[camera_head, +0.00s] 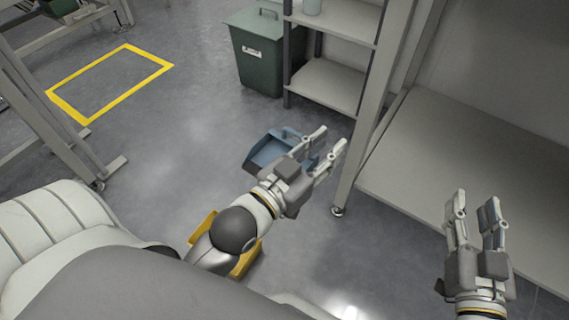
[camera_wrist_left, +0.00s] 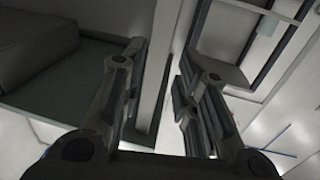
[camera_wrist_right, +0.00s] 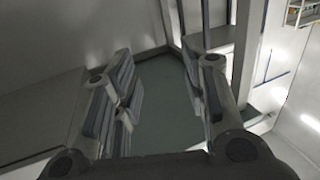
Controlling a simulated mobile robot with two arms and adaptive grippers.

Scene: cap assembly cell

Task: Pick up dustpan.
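The blue dustpan (camera_head: 268,150) lies on the grey floor near the middle of the head view. Its right part is hidden behind my left gripper. My left gripper (camera_head: 333,142) is open and empty, and overlaps the dustpan in the picture; it appears above it, but I cannot tell the exact gap. In the left wrist view my left gripper's fingers (camera_wrist_left: 160,85) stand apart with nothing between them. My right gripper (camera_head: 475,205) is open and empty at the lower right, in front of the light bench. Its fingers (camera_wrist_right: 155,90) are also apart in the right wrist view. The dustpan is not visible in either wrist view.
A dark green bin (camera_head: 258,62) stands at the back beside a shelf rack (camera_head: 330,84). A rack post (camera_head: 378,110) rises right of my left gripper. A light bench (camera_head: 480,150) fills the right side. A yellow object (camera_head: 245,262) lies partly under my left arm. Floor left of the dustpan is clear.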

